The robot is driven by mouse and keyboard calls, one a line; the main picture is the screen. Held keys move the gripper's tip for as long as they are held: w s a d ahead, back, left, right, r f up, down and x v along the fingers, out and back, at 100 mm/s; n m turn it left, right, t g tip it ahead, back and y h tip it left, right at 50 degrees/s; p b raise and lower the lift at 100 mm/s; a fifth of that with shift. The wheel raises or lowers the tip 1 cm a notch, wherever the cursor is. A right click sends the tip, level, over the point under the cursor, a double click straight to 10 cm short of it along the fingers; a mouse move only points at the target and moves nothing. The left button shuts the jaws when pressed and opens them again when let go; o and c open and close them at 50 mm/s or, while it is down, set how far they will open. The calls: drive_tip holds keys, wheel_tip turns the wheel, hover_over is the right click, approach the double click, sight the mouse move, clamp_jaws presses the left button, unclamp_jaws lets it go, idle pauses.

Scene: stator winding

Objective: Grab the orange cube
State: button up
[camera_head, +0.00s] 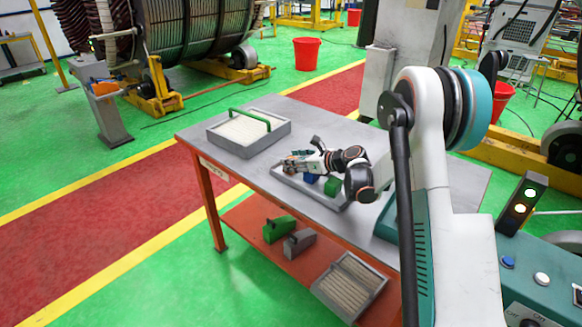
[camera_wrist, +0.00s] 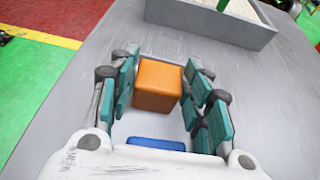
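The orange cube (camera_wrist: 157,84) is between the two finger pads of my gripper (camera_wrist: 160,88) in the wrist view. The fingers are spread, one on each side of the cube. A narrow gap shows at the right; contact at the left cannot be told. In the head view my gripper (camera_head: 297,163) is low over the left part of a shallow grey tray (camera_head: 338,203) on the table, and it mostly hides the orange cube there. A blue cube (camera_head: 312,178) and a green cube (camera_head: 331,186) lie in the tray to the right. The blue cube's edge (camera_wrist: 156,144) also shows in the wrist view.
A grey box (camera_head: 228,146) with a green handle (camera_head: 249,117) stands at the table's left end, beyond the tray. The grey tabletop (camera_head: 330,125) is clear behind the tray. Green and grey parts and another box (camera_head: 348,285) are on the lower shelf.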

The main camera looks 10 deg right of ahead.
drive_tip(key=c, duration=0.3)
drive_tip(key=shift+c, duration=0.2)
